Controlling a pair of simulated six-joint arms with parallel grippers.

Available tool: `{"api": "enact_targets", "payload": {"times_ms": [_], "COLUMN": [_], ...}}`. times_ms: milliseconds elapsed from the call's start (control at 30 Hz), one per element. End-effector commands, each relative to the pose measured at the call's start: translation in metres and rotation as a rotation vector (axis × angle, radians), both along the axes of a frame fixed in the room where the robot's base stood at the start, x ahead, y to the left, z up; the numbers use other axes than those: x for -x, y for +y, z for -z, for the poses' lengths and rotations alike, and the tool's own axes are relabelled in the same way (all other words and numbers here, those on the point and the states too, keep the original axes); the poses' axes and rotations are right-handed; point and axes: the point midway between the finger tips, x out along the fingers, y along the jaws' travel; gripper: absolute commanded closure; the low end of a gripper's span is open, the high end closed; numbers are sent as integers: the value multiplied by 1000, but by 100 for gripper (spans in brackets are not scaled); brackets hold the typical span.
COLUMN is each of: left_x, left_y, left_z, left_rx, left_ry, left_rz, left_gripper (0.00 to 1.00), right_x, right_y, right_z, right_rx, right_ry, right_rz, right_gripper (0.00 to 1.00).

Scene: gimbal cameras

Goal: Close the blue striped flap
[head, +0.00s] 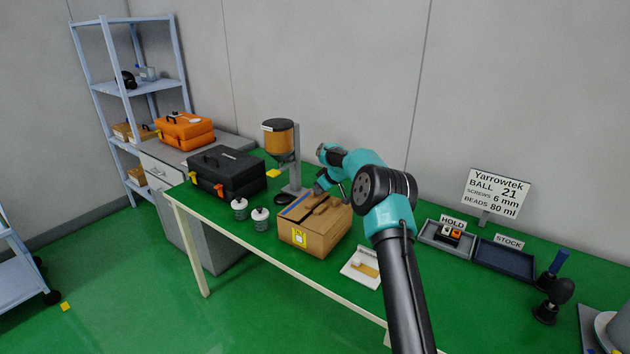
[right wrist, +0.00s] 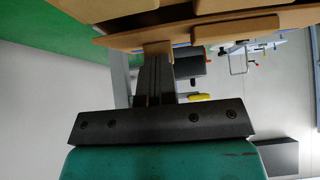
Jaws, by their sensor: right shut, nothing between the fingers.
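A cardboard box (head: 308,240) with a yellow label stands on the green bench. A blue stripe marks the blue striped flap (head: 294,206) along the left side of its top; I cannot tell its exact angle. My right gripper (head: 320,190) is at the far left edge of the box top, close to this flap. In the right wrist view its fingers (right wrist: 156,72) are together with nothing between them, and their tips meet or nearly meet a cardboard edge (right wrist: 130,36). The left gripper is not in view.
A hopper (head: 279,140) on a post stands behind the box. A black toolbox (head: 227,174) and two small jars (head: 260,218) are to its left. HOLD and STOCK trays (head: 505,257) sit further right.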

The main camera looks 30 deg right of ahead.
Motion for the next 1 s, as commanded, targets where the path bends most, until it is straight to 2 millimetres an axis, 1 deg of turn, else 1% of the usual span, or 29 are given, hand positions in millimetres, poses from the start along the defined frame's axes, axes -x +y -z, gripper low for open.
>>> {"api": "enact_targets", "payload": {"times_ms": [467,1000], "left_x": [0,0], "left_y": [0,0], "left_z": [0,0], "left_rx": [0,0], "left_ry": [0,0], "left_rz": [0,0], "left_gripper": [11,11], "right_x": [0,-14], "right_y": [1,7], "right_z": [1,-5], "right_rx": [-1,0], "right_ry": [2,1], "right_rz": [-1,-2], "right_gripper": [100,100]}}
